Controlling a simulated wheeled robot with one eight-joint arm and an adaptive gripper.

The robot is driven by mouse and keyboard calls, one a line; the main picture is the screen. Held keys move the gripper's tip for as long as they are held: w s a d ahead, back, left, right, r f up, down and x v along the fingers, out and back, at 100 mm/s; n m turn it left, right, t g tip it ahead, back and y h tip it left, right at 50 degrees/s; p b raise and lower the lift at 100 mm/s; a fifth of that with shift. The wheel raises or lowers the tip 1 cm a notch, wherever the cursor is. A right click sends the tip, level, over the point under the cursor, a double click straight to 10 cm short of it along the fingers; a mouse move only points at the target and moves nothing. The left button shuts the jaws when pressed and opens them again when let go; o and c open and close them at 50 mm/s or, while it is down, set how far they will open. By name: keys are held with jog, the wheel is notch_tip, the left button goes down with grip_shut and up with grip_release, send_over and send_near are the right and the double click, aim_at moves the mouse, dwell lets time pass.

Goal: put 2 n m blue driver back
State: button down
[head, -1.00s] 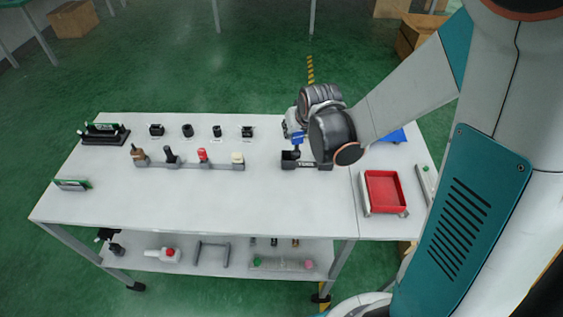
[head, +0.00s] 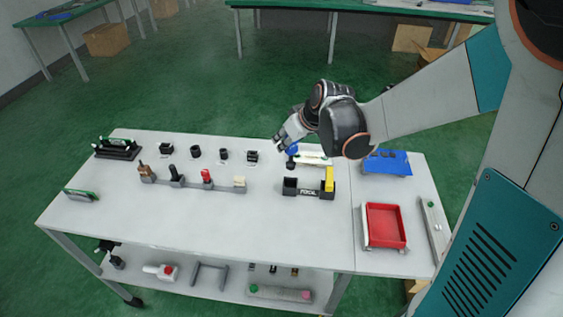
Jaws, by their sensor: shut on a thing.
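My gripper (head: 289,141) is shut on the blue driver (head: 292,150). The driver hangs roughly upright, its dark lower end pointing down. In the picture it is above the left pocket of a black two-pocket holder (head: 308,190), with a clear gap between them. I cannot tell its exact height or whether it is directly over the pocket. The left pocket looks empty. A yellow driver (head: 329,176) stands in the right pocket. The holder's front label is too small to read fully. My gripper partly hides the top of the blue driver.
A pale strip lies behind the holder. A blue piece (head: 387,162) and a red tray (head: 385,226) are at the right. A rail with several levers (head: 192,183) and several black blocks stand to the left. The table between rail and holder is clear.

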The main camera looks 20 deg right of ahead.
aim_at(289, 164)
notch_tip(289, 164, down, 11)
jog(key=b, duration=0.3)
jog(key=shift+r, duration=0.2)
jog(key=shift+f+b, duration=0.1)
jog(key=shift+b, duration=0.2)
jog(key=shift+f, duration=0.15)
jog(key=c, duration=1.3)
grip_release()
jog(key=p+v, duration=0.4)
jog(key=v, duration=0.8)
jog(key=shift+r, duration=0.2)
